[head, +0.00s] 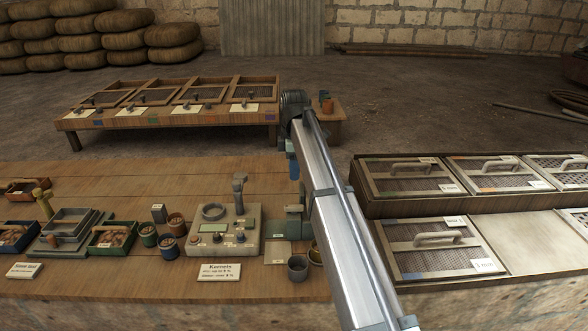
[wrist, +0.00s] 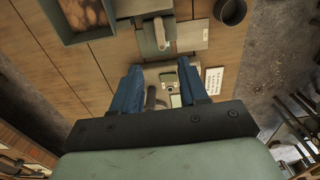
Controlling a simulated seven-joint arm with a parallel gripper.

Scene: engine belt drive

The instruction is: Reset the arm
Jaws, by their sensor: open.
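My arm stretches from the bottom right of the head view up to the middle, above the wooden bench. My gripper (head: 293,168) hangs at its far end, small and partly hidden by the arm. In the wrist view my gripper (wrist: 160,88) shows two blue fingers spread apart. No object is held between them. Beyond the gap, a control box (wrist: 172,84) with a grey handle lies below on the bench. In the head view the control box (head: 210,237) stands left of the gripper.
A green bench device (head: 294,224) stands just below my gripper. A dark cup (head: 298,268) is in front of it. A low rack (head: 170,115) stands behind. Small bins (head: 113,238) are at left.

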